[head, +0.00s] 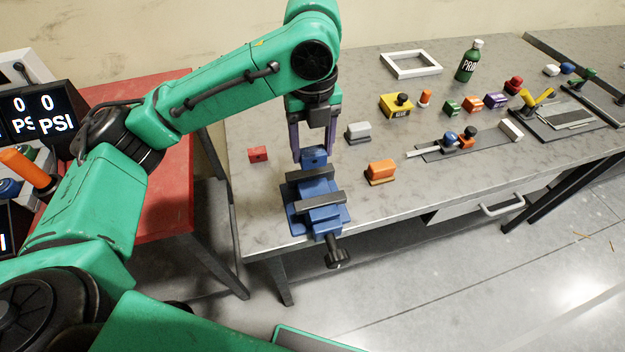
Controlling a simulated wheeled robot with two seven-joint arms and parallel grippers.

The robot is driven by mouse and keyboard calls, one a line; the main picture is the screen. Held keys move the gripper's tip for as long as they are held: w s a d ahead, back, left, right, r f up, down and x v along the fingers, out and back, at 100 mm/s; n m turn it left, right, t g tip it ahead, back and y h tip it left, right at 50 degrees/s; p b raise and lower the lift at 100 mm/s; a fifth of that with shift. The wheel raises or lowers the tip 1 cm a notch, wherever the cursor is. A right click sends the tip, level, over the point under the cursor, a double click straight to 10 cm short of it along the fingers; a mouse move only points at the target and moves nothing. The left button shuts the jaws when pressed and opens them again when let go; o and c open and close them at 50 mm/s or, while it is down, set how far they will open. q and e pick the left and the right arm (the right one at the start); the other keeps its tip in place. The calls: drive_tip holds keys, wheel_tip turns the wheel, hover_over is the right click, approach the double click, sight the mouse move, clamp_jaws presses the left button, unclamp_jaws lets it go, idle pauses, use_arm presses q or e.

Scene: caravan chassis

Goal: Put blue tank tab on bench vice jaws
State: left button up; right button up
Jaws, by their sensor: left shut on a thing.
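The blue bench vice (328,213) is at the front left of the grey workbench, with two dark grey jaws (321,199) and a black screw handle at its front. My left gripper (313,157) points down just behind the vice in the picture. It is shut on a small blue block with a dark hole, the blue tank tab (314,156). The tab shows at the back end of the vice, behind the jaws; I cannot tell whether it touches the vice. My right gripper is not in view.
A red block (258,155), a grey block (358,132) and an orange block (380,172) stand close around the vice. A yellow glue box (396,106), a green bottle (468,62) and a white frame (411,64) are farther back. A red table (165,190) is at left.

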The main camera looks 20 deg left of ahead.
sight(318, 153)
use_arm(q)
drive_tip(key=f, duration=0.1)
drive_tip(key=d+f, duration=0.1)
drive_tip(key=f, duration=0.1)
drive_tip(key=shift+s+f+p, duration=0.15)
drive_tip(key=shift+f+p, duration=0.15)
drive_tip(key=f, duration=0.4)
drive_tip(key=shift+a+f, duration=0.25)
drive_tip(key=shift+f, duration=0.2)
drive_tip(key=shift+d, duration=0.15)
drive_tip(key=o, duration=1.4)
drive_tip(key=shift+f, duration=0.1)
drive_tip(key=shift+c, duration=0.2)
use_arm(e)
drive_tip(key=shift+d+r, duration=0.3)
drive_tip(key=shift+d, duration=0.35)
use_arm(q)
drive_tip(key=shift+r, duration=0.25)
wheel_tip(318, 153, up, 12)
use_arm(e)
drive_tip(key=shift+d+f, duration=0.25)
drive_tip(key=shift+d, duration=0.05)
